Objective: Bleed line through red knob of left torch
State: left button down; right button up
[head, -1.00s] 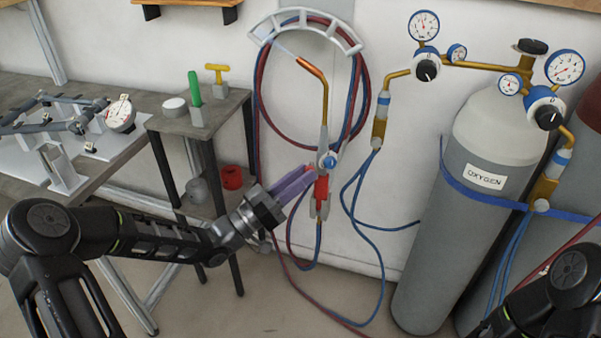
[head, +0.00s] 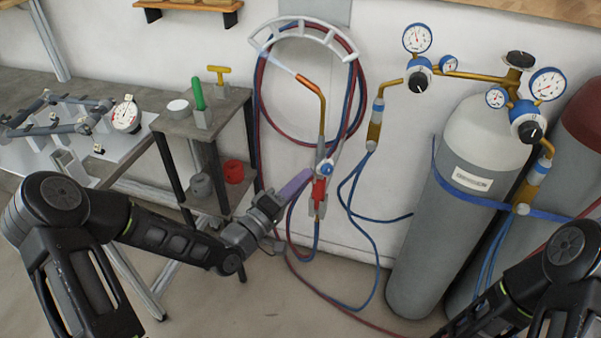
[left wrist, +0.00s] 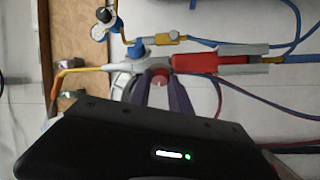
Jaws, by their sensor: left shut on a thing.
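The torch (head: 322,180) hangs upright on the wall, with a copper tip (head: 311,84), a blue knob (head: 326,168) and a red handle section. A pale bluish streak extends from its tip up to the left. The torch lies sideways across the left wrist view, with its red handle (left wrist: 210,64). My left gripper (head: 307,174) reaches it from the left with purple fingers. In the left wrist view the fingers (left wrist: 160,82) are shut on the red knob (left wrist: 160,74), one on each side. In the head view the fingers hide this knob. My right gripper is out of view.
Red and blue hoses (head: 259,110) loop on a white wall bracket (head: 308,33) and trail down to the floor. A grey oxygen cylinder (head: 438,220) with gauges stands right. A small stand (head: 232,115) with a green-handled tool and a worktable (head: 130,150) are left.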

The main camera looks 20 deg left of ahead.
pick_arm(q)
jog(key=shift+r+n+g+y+p, duration=0.1)
jog(key=shift+n+g+y+p, duration=0.35)
jog(key=shift+n+p, duration=1.2)
jog(key=shift+r+n+g+y+p, duration=0.1)
jog(key=shift+n+g+y+p, duration=0.15)
jog(key=shift+n+g+p, duration=0.9)
jog(key=shift+n+t, duration=0.5)
jog(key=shift+n, duration=0.1)
jog(key=c, duration=1.2)
grip_release()
jog(key=shift+c, duration=0.2)
jog(key=v, duration=0.7)
jog(key=shift+s+a, duration=0.15)
jog(key=shift+s, duration=0.2)
